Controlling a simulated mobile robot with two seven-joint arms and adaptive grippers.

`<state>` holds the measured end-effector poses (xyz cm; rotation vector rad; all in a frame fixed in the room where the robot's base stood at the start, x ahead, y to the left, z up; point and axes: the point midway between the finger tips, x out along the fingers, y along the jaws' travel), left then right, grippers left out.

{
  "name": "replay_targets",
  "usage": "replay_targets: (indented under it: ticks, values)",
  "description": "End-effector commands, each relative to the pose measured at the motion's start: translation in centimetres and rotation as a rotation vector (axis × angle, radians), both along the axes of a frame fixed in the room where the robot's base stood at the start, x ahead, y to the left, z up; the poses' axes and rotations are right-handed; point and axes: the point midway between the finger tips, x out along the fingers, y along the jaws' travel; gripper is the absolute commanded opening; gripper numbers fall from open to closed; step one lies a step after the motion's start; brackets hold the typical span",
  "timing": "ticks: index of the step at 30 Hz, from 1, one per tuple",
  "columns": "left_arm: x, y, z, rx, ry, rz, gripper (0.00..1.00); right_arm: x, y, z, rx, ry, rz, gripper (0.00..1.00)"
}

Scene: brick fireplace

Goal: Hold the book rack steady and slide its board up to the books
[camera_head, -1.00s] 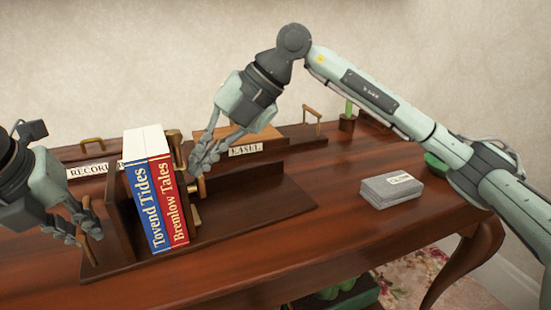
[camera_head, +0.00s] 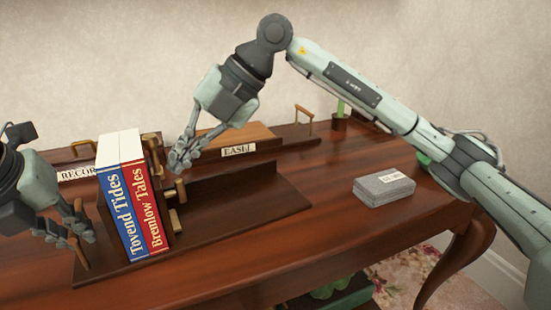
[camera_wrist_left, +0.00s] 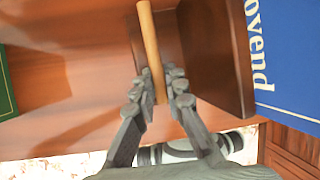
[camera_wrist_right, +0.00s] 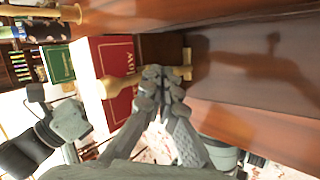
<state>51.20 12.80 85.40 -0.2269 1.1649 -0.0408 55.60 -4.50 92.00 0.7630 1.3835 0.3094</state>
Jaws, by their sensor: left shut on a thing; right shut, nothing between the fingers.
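The dark wooden book rack (camera_head: 260,215) stands on the desk. A blue book (camera_head: 121,215) and a red book (camera_head: 146,205) stand side by side at its left end, close against the end panel (camera_wrist_left: 215,50); I cannot tell whether they touch it. The board (camera_head: 152,145) is upright at the red book's right side, with a knobbed handle (camera_head: 178,191). My left gripper (camera_head: 75,235) is shut on the light wooden handle (camera_wrist_left: 150,40) outside the left end panel. My right gripper (camera_head: 180,162) is shut and empty, right by the board's handle (camera_wrist_right: 105,86); contact is unclear.
A wooden piece labelled EASEL (camera_head: 238,150) and a RECORDS label (camera_head: 75,173) are behind the rack. A grey card stack (camera_head: 384,187) lies to the right. The rack base right of the board is bare.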

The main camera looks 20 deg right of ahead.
Motion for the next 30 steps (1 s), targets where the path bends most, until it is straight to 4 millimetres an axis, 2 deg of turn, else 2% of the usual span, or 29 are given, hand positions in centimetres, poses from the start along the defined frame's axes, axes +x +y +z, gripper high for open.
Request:
replay_targets:
  ticks: [16, 30]
  values:
    - [0.0, 0.1, 0.1, 0.001, -0.002, 0.001, 0.0, 0.3, -2.1, 2.6, -0.001, -0.001, -0.005, 0.0]
    - [0.0, 0.1, 0.1, 0.003, -0.001, 0.002, 0.0, 0.2, -2.6, 3.3, -0.001, -0.001, -0.005, 0.0]
